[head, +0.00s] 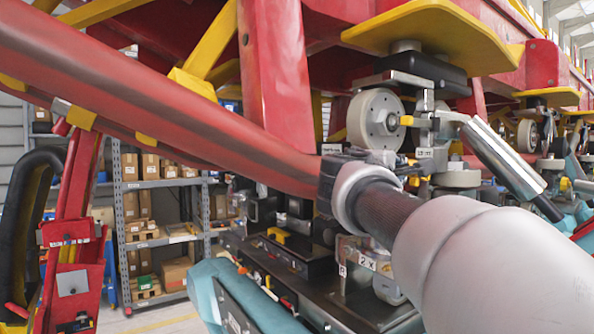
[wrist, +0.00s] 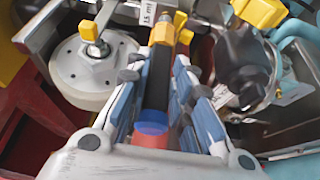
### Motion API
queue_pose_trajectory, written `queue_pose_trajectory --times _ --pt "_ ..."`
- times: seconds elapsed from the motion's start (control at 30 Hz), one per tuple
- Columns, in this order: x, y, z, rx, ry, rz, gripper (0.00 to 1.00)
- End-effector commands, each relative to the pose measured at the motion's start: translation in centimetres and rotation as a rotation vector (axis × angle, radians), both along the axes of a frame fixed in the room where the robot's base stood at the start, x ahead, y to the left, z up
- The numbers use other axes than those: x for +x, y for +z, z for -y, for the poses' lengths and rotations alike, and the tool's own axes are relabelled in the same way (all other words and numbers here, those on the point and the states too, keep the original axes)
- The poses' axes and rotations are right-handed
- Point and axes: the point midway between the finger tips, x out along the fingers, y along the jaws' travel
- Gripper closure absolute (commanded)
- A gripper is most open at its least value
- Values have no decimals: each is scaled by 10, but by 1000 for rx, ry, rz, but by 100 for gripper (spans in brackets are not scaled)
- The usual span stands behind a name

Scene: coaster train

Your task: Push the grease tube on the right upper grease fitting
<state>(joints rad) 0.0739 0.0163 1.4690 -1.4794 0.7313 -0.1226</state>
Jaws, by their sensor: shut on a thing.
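In the wrist view my gripper (wrist: 158,78) has its blue-padded fingers on both sides of the grease tube (wrist: 158,80). The tube is black with a blue band and a red part at the near end, and a brass-coloured tip (wrist: 162,32) at the far end. A small gold fitting (wrist: 180,20) shows right by the tip; I cannot tell whether they touch. A yellow fitting (wrist: 89,31) sits on the pale wheel (wrist: 85,72) to the left, and this kind of wheel also shows in the head view (head: 376,118). The gripper's fingers cannot be made out in the head view.
A yellow block (wrist: 260,12) and a metal bracket (wrist: 285,80) with cables crowd the right side. In the head view, a thick red rail (head: 150,95) crosses the picture, a yellow plate (head: 440,28) hangs above the wheel, and a shelf with boxes (head: 160,245) stands behind.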

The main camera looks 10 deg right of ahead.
Motion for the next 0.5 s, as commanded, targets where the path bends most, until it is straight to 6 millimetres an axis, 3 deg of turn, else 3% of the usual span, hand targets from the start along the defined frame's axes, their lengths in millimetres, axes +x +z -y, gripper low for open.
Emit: queue_pose_trajectory --times 0.5 --pt "2 2 6 -1 0 3 100"
